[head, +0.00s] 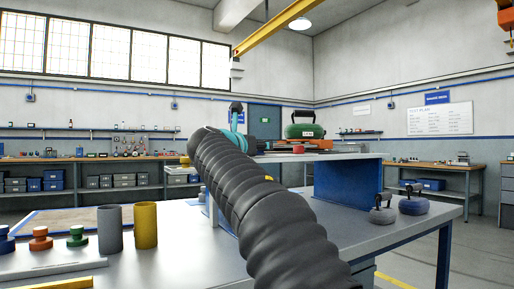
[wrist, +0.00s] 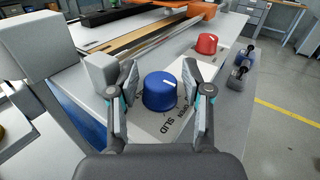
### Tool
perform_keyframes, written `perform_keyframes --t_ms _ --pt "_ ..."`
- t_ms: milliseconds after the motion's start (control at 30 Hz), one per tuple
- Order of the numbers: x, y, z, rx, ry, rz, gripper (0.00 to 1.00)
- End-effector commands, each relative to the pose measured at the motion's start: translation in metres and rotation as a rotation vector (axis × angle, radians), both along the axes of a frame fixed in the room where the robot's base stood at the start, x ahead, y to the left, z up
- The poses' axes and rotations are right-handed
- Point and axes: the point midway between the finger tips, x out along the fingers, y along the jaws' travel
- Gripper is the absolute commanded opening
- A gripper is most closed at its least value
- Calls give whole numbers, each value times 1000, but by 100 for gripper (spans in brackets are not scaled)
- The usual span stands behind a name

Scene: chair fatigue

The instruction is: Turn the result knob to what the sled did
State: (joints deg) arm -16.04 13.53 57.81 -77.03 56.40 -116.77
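A blue knob (wrist: 159,92) with a white pointer line stands on a light label plate (wrist: 150,125) in the wrist view. The word SLID reads on the plate near the knob; another word beside it is partly hidden by a finger. The pointer line is on the knob's top, towards its right. My gripper (wrist: 160,82) is open, one finger on each side of the blue knob; I cannot tell whether they touch it. In the head view my arm hides the knob. An orange sled-like base (head: 305,146) carries a green weight (head: 304,130) on the raised deck.
A red knob (wrist: 207,43) sits on a white plate beyond the blue one. Grey (head: 110,230) and yellow (head: 145,225) cylinders and several coloured weights stand at left.

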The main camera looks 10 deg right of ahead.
Motion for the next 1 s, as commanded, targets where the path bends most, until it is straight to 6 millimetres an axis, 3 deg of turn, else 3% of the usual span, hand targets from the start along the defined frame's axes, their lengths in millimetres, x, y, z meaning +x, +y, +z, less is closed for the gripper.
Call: perform_keyframes --t_ms 33,167,533,1000 --pt "0 0 0 0 0 0 30" --pt "0 0 0 0 0 0 0" --pt "-1 -1 1 0 1 55 0" --pt "-1 -2 4 0 3 351 0"
